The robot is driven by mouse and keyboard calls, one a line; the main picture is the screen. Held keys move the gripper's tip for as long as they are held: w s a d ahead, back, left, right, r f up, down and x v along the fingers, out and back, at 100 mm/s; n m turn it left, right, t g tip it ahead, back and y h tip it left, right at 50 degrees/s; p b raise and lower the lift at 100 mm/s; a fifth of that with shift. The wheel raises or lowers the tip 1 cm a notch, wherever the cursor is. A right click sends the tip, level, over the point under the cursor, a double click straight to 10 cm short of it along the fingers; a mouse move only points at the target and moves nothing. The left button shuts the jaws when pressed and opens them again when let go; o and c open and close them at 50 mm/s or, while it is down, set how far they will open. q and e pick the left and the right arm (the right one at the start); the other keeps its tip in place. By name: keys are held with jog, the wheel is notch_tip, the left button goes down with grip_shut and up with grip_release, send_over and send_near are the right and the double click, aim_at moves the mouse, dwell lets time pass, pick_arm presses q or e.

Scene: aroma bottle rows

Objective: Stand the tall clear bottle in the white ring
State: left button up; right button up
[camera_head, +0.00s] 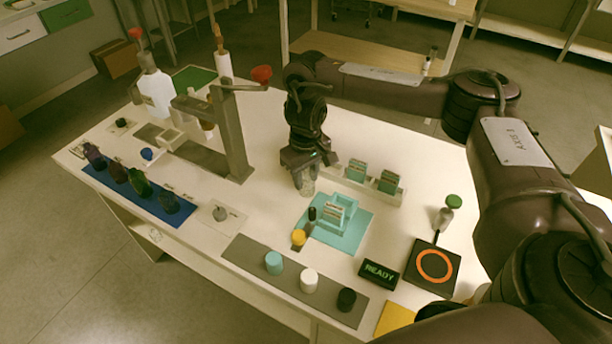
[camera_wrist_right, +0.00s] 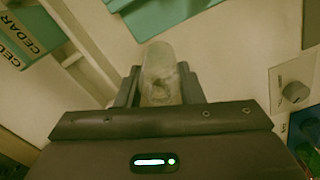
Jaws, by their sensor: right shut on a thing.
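My right gripper (camera_head: 306,166) reaches down over the middle of the table, behind the teal mat. It is shut on a clear bottle (camera_head: 308,187), whose lower part shows below the fingers. In the right wrist view the clear bottle (camera_wrist_right: 160,65) sits between the two fingers (camera_wrist_right: 160,88). I cannot tell whether its base touches the table. I cannot make out a white ring clearly in either view; the only plain ring is orange, on a black pad (camera_head: 419,281). My left gripper is not in view.
A teal mat (camera_head: 355,237) with a teal holder is in front of the gripper. A rack with labelled boxes (camera_head: 389,182) stands to its right. A grey press (camera_head: 235,140) and a blue strip (camera_head: 127,190) of dark bottles are left. Capped jars (camera_head: 309,280) line the front.

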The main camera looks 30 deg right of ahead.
jog(key=o, duration=1)
jog(key=shift+f, duration=0.15)
jog(key=shift+o, duration=0.2)
